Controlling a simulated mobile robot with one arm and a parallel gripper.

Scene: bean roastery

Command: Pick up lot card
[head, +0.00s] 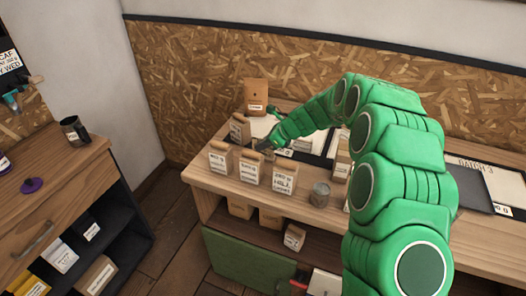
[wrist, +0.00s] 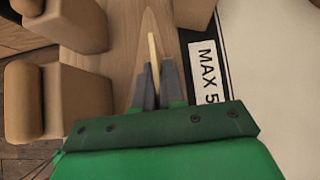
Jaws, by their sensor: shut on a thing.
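A thin pale card, seen edge-on as a narrow cream strip (wrist: 153,48), stands between the fingertips of my gripper (wrist: 157,70) in the wrist view. I take it to be the lot card; its face and any writing are turned away. The two grey fingers are shut on it, over bare wood of the counter. In the head view my gripper (head: 266,144) is low over the counter, just behind the row of labelled bags, and the card cannot be made out there.
Labelled kraft bags (head: 249,168) line the counter's front left, close to my gripper; another bag (head: 240,129) stands just behind. A grey tin (head: 320,194) stands right of the row. A "MAX 5" label (wrist: 208,75) lies right of the fingers. A mug (head: 74,131) stands on the left cabinet.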

